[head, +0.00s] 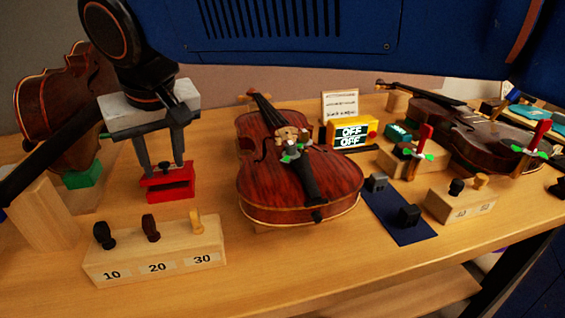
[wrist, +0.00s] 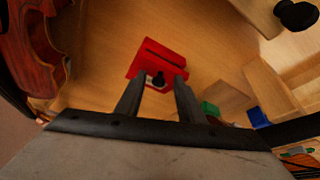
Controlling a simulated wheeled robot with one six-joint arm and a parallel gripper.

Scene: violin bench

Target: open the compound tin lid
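A small red box (head: 168,190), the likely compound tin, sits on the bench at the left in the head view. It also shows at the centre of the wrist view (wrist: 161,58), with a dark slot across its top and a black knob (wrist: 158,80) at its near edge. My gripper (head: 162,167) points down over the box with its fingers apart and nothing seen between them but the box's edge and knob. In the wrist view the fingertips (wrist: 158,82) are either side of the knob. I cannot tell whether they touch the box, or how its lid sits.
A wooden block with pegs marked 10, 20 and 30 (head: 157,259) stands in front of the box. A violin (head: 290,188) lies to its right. Another violin (head: 58,105) stands behind left, beside a green block (head: 84,176). The bench front edge is clear.

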